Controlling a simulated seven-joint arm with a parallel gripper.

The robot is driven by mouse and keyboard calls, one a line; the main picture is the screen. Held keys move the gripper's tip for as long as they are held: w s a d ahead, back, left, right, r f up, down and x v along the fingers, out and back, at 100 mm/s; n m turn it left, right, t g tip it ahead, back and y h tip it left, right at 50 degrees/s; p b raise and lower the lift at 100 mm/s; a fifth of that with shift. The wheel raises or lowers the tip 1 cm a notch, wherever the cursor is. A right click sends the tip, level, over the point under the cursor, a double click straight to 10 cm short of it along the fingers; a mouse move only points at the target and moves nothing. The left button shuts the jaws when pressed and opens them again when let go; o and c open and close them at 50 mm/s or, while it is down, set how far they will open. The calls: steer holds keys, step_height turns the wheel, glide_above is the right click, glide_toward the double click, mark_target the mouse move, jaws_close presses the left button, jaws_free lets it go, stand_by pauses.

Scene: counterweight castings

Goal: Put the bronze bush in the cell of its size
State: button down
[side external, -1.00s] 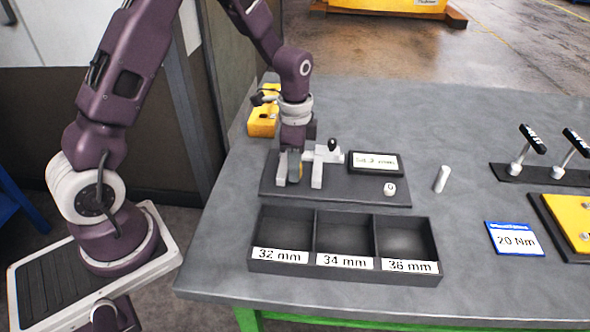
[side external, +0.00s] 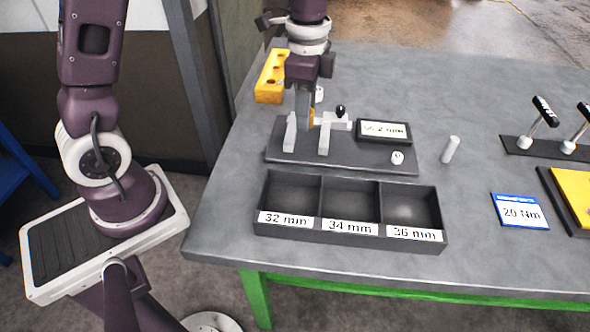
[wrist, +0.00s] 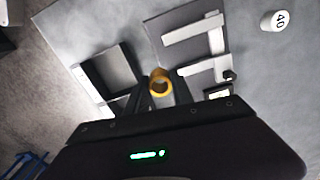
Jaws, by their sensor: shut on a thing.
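In the side view the bush (side external: 311,117) is mostly hidden by a finger, above the gauge plate between the two pale uprights. The gauge (side external: 337,122) has a black knob, and its display (side external: 383,130) is too blurred to read surely. The dark tray (side external: 350,236) in front has three cells labelled 32 mm, 34 mm and 36 mm, left to right. All three look empty.
A yellow block (side external: 271,76) is behind my gripper. A 20 Nm card (side external: 519,211) lies right of the tray, with bare table between.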

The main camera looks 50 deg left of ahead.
mark_target(292, 204)
steer(key=s+d+m, duration=0.3)
steer(key=s+d, duration=0.4)
steer(key=s, duration=0.2)
step_height(292, 204, down, 10)
steer(key=shift+d+f, duration=0.1)
steer(key=shift+f, duration=0.05)
steer(key=shift+w, duration=0.1)
steer(key=shift+f, duration=0.15)
steer(key=c, duration=1.1)
jaws_free()
steer(key=shift+f, duration=0.1)
